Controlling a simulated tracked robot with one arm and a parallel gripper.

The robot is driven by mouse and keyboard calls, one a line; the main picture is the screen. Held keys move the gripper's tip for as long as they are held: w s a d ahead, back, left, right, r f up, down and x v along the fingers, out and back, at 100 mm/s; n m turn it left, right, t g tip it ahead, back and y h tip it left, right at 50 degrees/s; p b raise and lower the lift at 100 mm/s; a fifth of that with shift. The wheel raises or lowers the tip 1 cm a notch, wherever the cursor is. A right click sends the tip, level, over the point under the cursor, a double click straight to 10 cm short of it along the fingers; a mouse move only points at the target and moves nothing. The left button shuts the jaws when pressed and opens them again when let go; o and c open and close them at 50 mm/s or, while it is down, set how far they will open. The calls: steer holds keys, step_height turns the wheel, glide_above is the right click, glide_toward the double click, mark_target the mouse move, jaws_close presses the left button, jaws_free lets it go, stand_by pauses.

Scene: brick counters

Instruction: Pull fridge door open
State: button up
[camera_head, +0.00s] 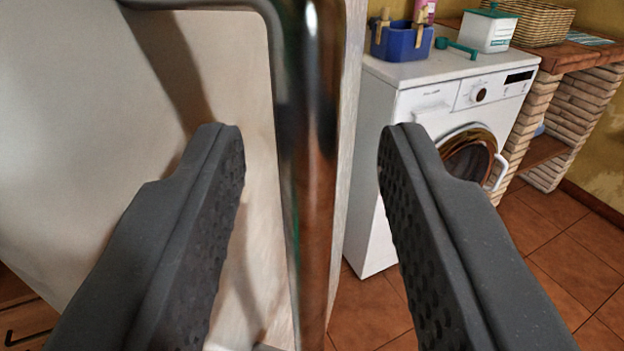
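The fridge door (85,130) is a pale cream panel filling the left of the view. A shiny metal bar handle (310,150) runs upright down the middle, and its upper end bends left toward the door. My gripper (308,140) is open, with one dark finger left of the handle and the other right of it. Gaps show between the bar and both fingers, and I see no contact. The bar's depth relative to the fingertips is hard to tell.
A white washing machine (420,95) stands to the right, with a blue basket (402,42) and a white box (488,32) on top. A brick counter (570,110) with a wicker basket (540,20) is beyond. Open tiled floor (560,240) lies at lower right.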

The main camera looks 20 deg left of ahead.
steer(key=v, duration=1.1)
steer(key=shift+c, duration=0.3)
